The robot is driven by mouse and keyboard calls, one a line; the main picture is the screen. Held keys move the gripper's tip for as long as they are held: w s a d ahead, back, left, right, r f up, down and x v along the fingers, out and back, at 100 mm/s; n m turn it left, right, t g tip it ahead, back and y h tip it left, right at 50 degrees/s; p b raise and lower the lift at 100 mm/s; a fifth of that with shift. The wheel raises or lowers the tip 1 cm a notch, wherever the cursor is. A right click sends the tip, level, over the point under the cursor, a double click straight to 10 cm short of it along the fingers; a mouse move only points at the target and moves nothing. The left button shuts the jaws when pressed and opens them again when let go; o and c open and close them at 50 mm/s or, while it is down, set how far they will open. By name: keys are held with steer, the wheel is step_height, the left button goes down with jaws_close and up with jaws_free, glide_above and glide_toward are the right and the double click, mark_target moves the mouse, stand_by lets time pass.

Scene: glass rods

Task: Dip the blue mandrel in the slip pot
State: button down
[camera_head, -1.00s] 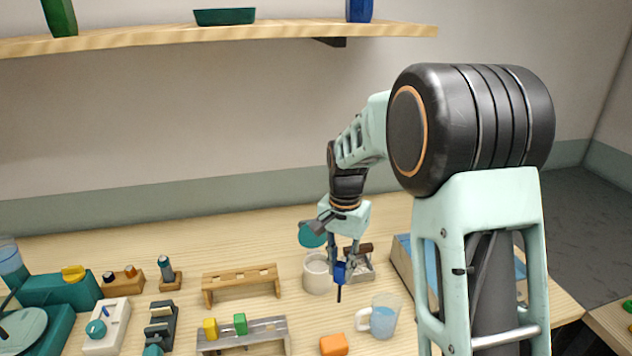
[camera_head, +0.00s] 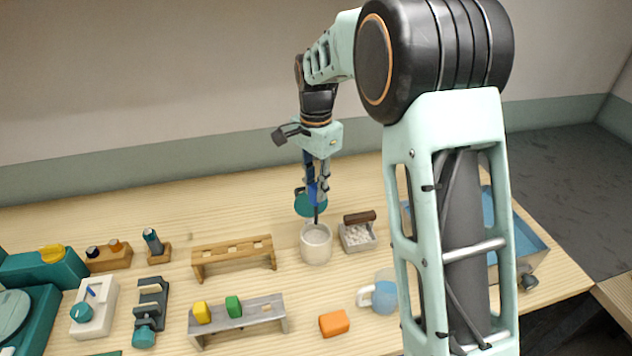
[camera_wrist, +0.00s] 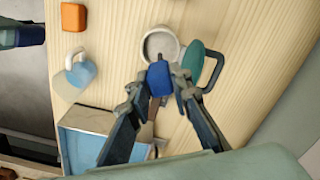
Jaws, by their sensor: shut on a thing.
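The blue mandrel (camera_head: 314,192) is a blue block with a thin dark rod pointing down. My gripper (camera_head: 317,186) is shut on its blue block and holds it upright above the slip pot. The slip pot (camera_head: 316,246) is a round cream cup with pale grey content. The rod's lower end shows at the pot's far rim; I cannot tell whether it is over the opening.
A teal disc (camera_head: 303,208) stands behind the pot. A tray of white grains (camera_head: 358,237) is to its right. A mug (camera_head: 379,297) and orange block (camera_head: 334,323) are in front. A grey rack (camera_head: 250,323) holds yellow and green blocks; a wooden rack (camera_head: 234,252) stands behind it.

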mark_target(316, 223)
step_height(316, 223, down, 11)
steer(key=b, duration=0.6)
steer(key=shift+f, duration=0.15)
stand_by(0.7)
step_height(316, 223, up, 11)
steer(key=p, duration=0.7)
stand_by(0.5)
